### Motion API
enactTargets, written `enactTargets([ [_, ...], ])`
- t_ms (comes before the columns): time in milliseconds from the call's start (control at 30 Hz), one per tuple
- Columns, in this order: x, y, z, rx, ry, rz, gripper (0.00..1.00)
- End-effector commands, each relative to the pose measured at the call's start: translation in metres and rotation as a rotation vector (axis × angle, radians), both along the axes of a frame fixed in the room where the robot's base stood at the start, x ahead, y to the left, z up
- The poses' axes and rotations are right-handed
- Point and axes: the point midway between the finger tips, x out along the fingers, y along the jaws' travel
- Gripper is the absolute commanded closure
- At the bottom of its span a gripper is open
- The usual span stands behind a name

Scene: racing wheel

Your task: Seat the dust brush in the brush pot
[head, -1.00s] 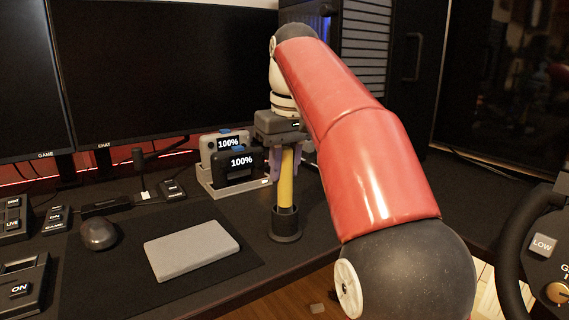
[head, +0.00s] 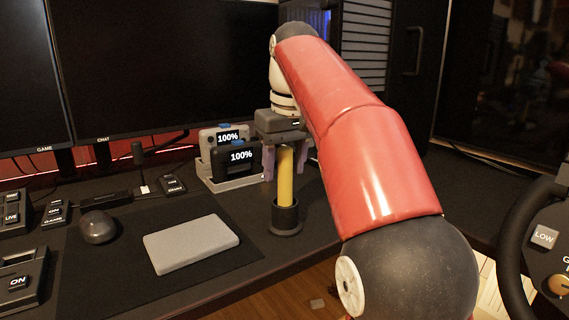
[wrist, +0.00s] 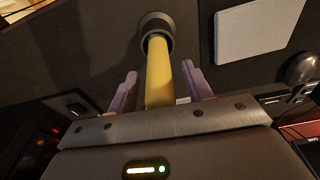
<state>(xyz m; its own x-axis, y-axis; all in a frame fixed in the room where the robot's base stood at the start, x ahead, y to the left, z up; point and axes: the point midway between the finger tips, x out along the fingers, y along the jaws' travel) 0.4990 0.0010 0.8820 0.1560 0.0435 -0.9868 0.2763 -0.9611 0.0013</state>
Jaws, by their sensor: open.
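The dust brush (head: 285,176) shows as a yellow handle standing upright with its lower end inside the dark round brush pot (head: 286,218) near the desk's front edge. In the wrist view the yellow handle (wrist: 159,78) runs into the mouth of the pot (wrist: 156,27). My gripper (head: 285,172) is over the pot, pointing down. Its purple fingers are apart on either side of the handle, and the wrist view shows a gap between the handle and each finger (wrist: 162,86). The brush's top end is hidden under the gripper body.
A grey slab (head: 190,243) lies on the dark mat left of the pot, with a mouse (head: 97,227) beyond it. Two devices reading 100% (head: 238,160) stand in a pale dock close behind and left of my gripper. Monitors (head: 170,70) stand at the back. A steering wheel (head: 525,245) is at right.

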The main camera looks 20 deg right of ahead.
Motion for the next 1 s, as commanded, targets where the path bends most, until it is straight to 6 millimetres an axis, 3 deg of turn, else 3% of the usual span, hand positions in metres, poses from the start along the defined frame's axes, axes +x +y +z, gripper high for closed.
enactTargets([
  [300, -0.006, -0.002, 0.050, 0.000, -0.003, 0.000, 0.50],
  [500, -0.011, -0.003, 0.073, 0.000, -0.001, 0.000, 0.50],
  [1000, -0.015, -0.003, 0.075, 0.001, -0.006, -0.006, 0.50],
])
